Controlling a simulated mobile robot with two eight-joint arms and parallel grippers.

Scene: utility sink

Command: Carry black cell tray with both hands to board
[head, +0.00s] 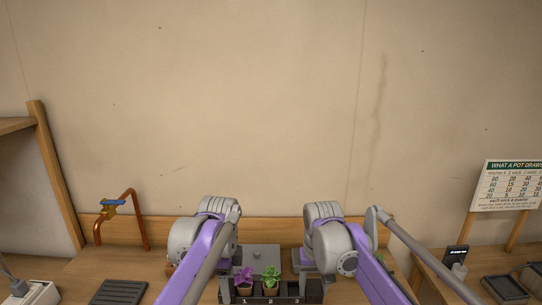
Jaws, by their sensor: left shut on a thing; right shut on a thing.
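The black cell tray (283,298) is at the bottom centre of the head view, its front marked with the numbers 1, 2 and 3. A purple-leaved plant (244,275) and a green-leaved plant (271,275) sit in its left and middle cells; the right cell shows dark and plantless. My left gripper (226,290) is shut on the tray's left end, and my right gripper (311,284) on its right end. The fingertips are partly hidden by the arms and tray. A flat grey panel (262,255), possibly the board, lies just behind the tray.
A copper pipe with a blue-handled tap (113,207) stands at the left. A dark ribbed mat (118,292) lies at front left. At right are a chart sign (508,186), a small dark device (456,256) and dark trays (504,288). A wooden backboard edges the bench.

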